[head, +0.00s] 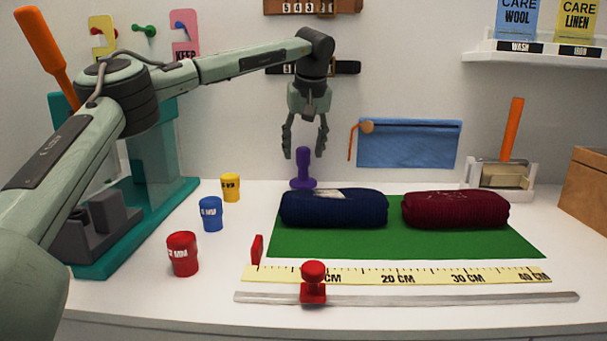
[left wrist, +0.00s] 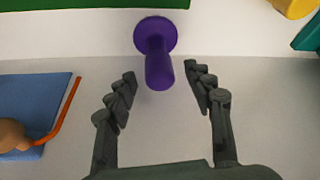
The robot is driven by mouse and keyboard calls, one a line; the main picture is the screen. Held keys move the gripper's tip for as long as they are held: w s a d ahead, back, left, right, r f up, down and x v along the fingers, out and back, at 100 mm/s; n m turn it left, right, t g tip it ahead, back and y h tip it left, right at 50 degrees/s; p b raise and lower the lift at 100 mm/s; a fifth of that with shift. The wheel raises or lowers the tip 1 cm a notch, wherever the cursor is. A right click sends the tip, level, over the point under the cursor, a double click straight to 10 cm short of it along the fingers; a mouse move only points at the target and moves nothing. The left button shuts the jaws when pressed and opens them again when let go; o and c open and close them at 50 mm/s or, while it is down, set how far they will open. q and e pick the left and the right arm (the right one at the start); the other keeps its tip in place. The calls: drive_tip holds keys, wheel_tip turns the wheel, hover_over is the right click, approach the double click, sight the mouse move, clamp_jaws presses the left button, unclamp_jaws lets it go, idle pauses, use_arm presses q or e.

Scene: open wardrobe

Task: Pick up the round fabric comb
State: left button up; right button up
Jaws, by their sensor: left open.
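A purple tool (head: 302,170) with a round disc base and an upright handle stands on the white worktop behind the dark blue knit roll; it looks like the round fabric comb. My right gripper is not in view.
Dark blue (head: 333,210) and dark red (head: 456,210) knit rolls lie on a green mat (head: 400,242). Yellow (head: 231,188), blue (head: 210,213) and red (head: 182,254) cups stand left.

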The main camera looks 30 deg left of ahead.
use_arm(q)
drive_tip(key=shift+x, duration=0.75)
clamp_jaws()
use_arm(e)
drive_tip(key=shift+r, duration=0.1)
use_arm(q)
drive_tip(key=shift+r, duration=0.5)
wheel_tip(320, 180, up, 4)
drive_tip(key=shift+s+f, duration=0.1)
drive_tip(key=shift+f, duration=0.1)
drive_tip(key=s+a+r, duration=0.1)
drive_tip(key=s+r, duration=0.5)
drive_tip(key=s, duration=0.5)
drive_tip(key=shift+s+a+r, duration=0.2)
drive_tip(key=shift+a+r, duration=0.05)
drive_tip(key=shift+a, duration=0.15)
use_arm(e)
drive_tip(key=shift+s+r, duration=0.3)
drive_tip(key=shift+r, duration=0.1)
